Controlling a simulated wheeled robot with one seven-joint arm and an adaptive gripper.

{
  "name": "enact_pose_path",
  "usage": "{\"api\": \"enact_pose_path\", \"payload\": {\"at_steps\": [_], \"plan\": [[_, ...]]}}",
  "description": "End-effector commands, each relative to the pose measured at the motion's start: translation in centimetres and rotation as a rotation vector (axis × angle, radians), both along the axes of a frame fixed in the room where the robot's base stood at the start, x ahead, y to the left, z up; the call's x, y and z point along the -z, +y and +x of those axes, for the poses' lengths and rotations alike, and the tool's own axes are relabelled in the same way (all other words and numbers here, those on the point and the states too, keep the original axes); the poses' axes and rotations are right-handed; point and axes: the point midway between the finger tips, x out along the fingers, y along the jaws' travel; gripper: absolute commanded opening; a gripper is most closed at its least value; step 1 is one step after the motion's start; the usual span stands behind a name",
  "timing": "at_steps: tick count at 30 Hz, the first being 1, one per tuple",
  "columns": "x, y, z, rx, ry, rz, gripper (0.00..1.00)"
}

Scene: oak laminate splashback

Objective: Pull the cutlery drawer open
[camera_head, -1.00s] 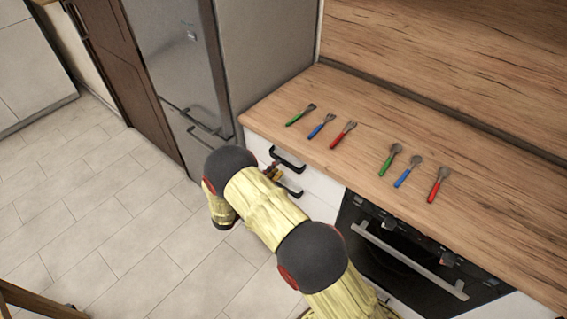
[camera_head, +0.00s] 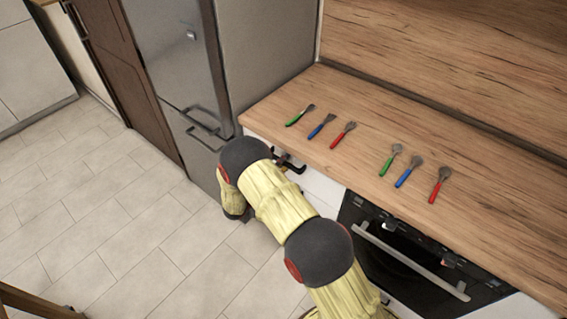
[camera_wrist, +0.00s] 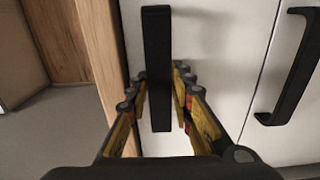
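The top drawer under the worktop, presumably the cutlery drawer, looks shut. Its black bar handle (camera_wrist: 157,70) stands between the fingers of my gripper (camera_wrist: 161,88) in the wrist view. The fingers are apart, one on each side of the bar, with narrow gaps showing, so the gripper is open around the handle. In the head view, part of this handle (camera_head: 291,163) shows beside my arm.
A second black handle (camera_wrist: 291,68) is on the neighbouring front. Three forks and three spoons with coloured handles lie on the wooden worktop (camera_head: 440,150). An oven (camera_head: 410,255) is to the right, a grey fridge (camera_head: 190,70) to the left.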

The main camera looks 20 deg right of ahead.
Motion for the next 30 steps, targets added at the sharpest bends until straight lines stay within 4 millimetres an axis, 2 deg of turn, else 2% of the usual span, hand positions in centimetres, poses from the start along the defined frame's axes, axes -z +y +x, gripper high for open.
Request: {"api": "enact_pose_path", "payload": {"at_steps": [11,30], "plan": [[0.02,0.02,-0.01,0.000,0.000,0.000,0.00],[0.09,0.16,-0.13,-0.001,0.001,0.000,0.00]]}}
